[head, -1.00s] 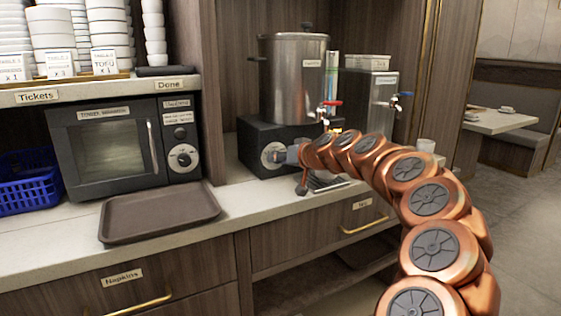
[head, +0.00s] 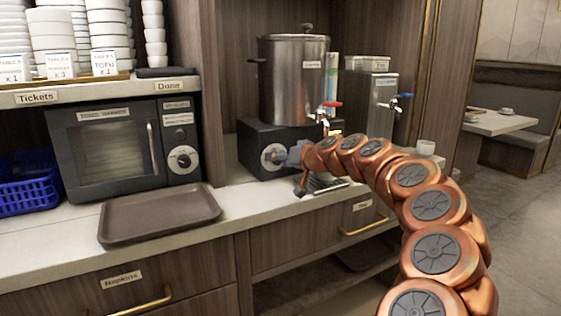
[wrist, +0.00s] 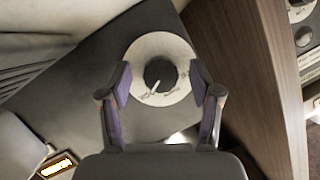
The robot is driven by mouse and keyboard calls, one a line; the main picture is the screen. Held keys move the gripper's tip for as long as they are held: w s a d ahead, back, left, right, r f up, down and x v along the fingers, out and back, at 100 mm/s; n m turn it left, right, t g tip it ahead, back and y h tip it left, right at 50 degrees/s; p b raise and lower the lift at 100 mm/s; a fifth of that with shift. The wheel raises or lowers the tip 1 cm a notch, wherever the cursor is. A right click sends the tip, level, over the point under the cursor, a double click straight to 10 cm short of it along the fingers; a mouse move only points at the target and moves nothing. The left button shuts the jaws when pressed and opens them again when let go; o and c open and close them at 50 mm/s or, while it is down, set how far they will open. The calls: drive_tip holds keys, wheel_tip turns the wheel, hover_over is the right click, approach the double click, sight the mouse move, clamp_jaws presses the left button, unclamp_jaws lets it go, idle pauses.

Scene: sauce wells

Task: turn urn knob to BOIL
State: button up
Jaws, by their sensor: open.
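The metal urn (head: 295,80) stands on a black base (head: 248,140) on the counter. The base's front carries a round pale dial with a dark knob (head: 272,157). The dial and knob also show in the wrist view (wrist: 159,74), with a white pointer mark toward the lower left; the lettering is too small to read. My gripper (head: 283,157) is close in front of the dial. In the wrist view my gripper (wrist: 163,88) is open, its two fingers on either side of the dial, with the knob between and slightly beyond them. I cannot tell whether they touch it.
An urn tap with a red handle (head: 332,104) hangs above my arm. A second dispenser (head: 368,100) with a blue-handled tap stands to the right. A brown tray (head: 160,213) and a black oven (head: 120,150) are to the left.

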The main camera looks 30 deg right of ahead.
drive_tip(key=v, duration=1.2)
drive_tip(key=shift+a, duration=0.1)
